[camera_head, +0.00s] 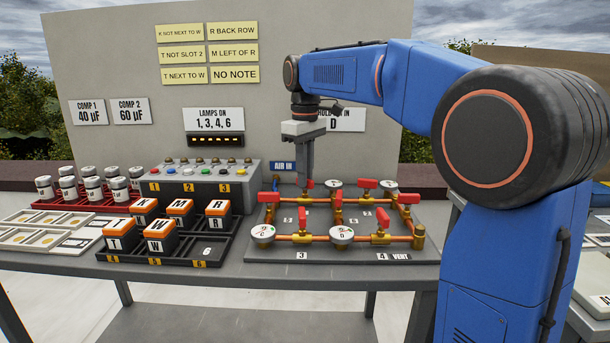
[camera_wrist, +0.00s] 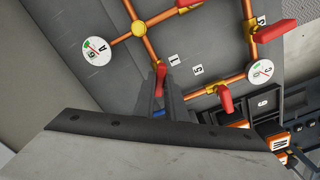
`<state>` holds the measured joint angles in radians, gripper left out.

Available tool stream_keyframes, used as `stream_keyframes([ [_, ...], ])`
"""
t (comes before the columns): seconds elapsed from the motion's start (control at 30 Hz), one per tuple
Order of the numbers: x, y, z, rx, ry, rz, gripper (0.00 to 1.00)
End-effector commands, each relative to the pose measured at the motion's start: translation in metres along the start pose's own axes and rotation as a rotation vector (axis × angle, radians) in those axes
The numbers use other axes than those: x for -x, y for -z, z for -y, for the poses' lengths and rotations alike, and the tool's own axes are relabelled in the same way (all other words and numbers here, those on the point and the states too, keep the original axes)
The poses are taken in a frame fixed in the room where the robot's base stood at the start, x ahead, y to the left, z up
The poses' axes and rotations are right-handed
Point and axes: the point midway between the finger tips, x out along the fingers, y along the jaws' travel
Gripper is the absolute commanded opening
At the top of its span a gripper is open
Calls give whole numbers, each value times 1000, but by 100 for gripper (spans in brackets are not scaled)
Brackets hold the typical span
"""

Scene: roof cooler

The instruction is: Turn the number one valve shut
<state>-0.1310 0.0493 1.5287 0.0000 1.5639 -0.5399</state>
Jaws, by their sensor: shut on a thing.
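A brass and copper pipe rig with red-handled valves stands on a grey base plate (camera_head: 340,252) on the table. My gripper (camera_head: 306,181) points down at its back left corner, beside the AIR IN sign (camera_head: 283,166). In the wrist view my gripper (camera_wrist: 160,82) is shut on the red handle (camera_wrist: 160,76) of the valve beside the "1" label (camera_wrist: 173,58). The handle lies roughly in line with the copper pipe (camera_wrist: 151,46) there. The fingers partly hide the handle and most of the valve body.
Other red handles (camera_head: 383,216) and round gauges (camera_head: 341,235) stand close around. Left of the rig are a lamp box (camera_head: 208,183) and a black rack (camera_head: 188,262) of orange-topped blocks. A grey panel (camera_head: 110,50) with notes rises behind.

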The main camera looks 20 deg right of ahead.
Motion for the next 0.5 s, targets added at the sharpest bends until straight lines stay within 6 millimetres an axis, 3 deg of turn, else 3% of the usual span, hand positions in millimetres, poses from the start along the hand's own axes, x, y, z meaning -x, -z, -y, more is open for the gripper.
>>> stream_keyframes([
  [0.5,0,0,0,-490,-1,-1,0],
])
